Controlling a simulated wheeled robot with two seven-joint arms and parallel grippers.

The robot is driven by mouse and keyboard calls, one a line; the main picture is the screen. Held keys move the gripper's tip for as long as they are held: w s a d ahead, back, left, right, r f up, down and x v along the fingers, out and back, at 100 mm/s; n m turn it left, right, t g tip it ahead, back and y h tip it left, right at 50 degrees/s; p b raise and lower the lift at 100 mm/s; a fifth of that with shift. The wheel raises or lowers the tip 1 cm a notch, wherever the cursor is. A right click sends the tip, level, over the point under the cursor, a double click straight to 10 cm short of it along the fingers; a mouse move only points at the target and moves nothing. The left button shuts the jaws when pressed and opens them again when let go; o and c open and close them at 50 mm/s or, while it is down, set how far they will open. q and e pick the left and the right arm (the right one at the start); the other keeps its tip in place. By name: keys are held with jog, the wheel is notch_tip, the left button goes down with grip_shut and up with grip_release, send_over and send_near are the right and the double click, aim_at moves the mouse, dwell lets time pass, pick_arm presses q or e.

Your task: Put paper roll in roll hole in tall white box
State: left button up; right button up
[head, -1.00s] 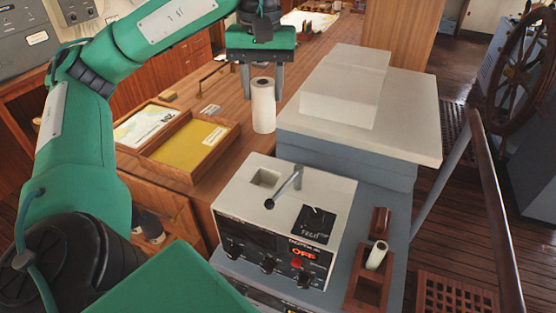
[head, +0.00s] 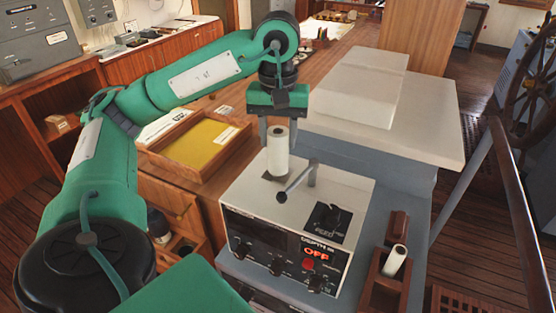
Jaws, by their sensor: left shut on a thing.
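The white paper roll (head: 278,156) is upright between the fingers of my left gripper (head: 279,132), which is shut on it near its top. The roll is over the roll hole in the top of the tall white box (head: 240,196), a white-topped instrument with a dark front panel. The roll's lower end covers most of the hole; only a dark edge shows around it. I cannot tell whether the end is inside the hole or just above it. My right gripper is not in view.
A grey lever (head: 298,181) stands on the box close to the roll. A second white roll (head: 397,259) sits in a wooden holder (head: 385,290) at right. A large pale-topped case (head: 440,120) stands behind, and a wooden tray (head: 236,153) lies at left.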

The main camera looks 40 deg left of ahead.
aim_at(278, 160)
pick_arm(q)
jog(key=shift+f, duration=0.8)
notch_tip(278, 160, down, 5)
jog(key=shift+r+p, duration=0.15)
jog(key=shift+p, duration=0.55)
jog(key=shift+f+b, duration=0.35)
jog(key=o, duration=1.1)
jog(key=shift+r, duration=0.1)
